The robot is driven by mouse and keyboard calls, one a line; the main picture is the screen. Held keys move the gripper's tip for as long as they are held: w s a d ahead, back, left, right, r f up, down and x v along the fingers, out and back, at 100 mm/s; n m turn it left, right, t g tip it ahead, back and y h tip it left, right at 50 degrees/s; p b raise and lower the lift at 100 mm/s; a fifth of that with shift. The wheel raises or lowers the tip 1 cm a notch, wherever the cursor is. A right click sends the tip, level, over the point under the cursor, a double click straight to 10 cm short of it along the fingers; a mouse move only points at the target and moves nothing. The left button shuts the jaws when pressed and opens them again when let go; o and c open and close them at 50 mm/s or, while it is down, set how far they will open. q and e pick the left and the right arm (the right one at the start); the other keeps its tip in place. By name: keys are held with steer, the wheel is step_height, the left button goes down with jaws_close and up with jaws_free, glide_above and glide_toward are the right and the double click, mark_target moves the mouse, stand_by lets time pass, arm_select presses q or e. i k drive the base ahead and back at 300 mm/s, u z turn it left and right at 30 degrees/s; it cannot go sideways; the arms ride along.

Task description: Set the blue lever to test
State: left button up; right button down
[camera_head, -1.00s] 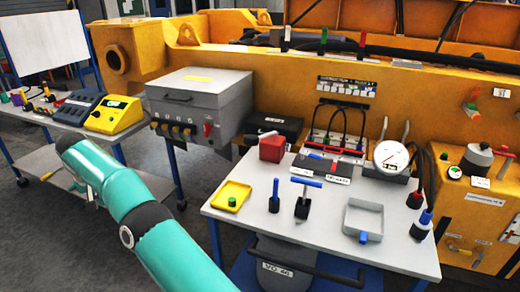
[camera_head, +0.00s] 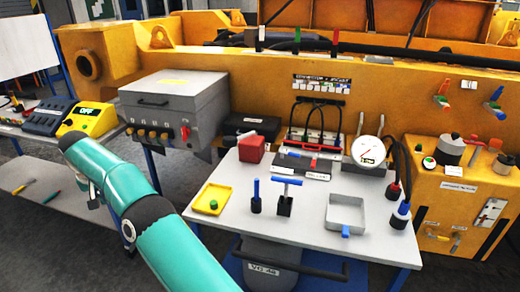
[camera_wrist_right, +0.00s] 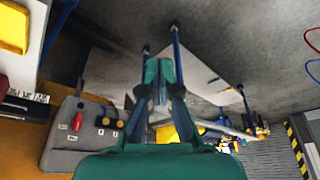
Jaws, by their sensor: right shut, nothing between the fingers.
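A blue-handled lever (camera_head: 494,104) is on the orange machine's face at the far right in the head view. Its marking is too small to read. A blue T-shaped handle (camera_head: 287,182) stands upright on a black base on the light table. My left gripper is not in view.
The light table (camera_head: 325,238) carries a yellow tray (camera_head: 211,198), a red block (camera_head: 251,149), a grey open tray (camera_head: 347,212) and a round gauge (camera_head: 367,150). A grey box (camera_head: 172,105) with a red switch stands behind my arm. An orange-red lever (camera_head: 441,100) is left of the blue-handled one.

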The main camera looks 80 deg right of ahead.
mark_target(289, 154)
steer(key=u, duration=0.9)
steer(key=i, duration=0.15)
steer(key=z, duration=3.15)
steer(key=i, duration=1)
steer(key=u, duration=0.4)
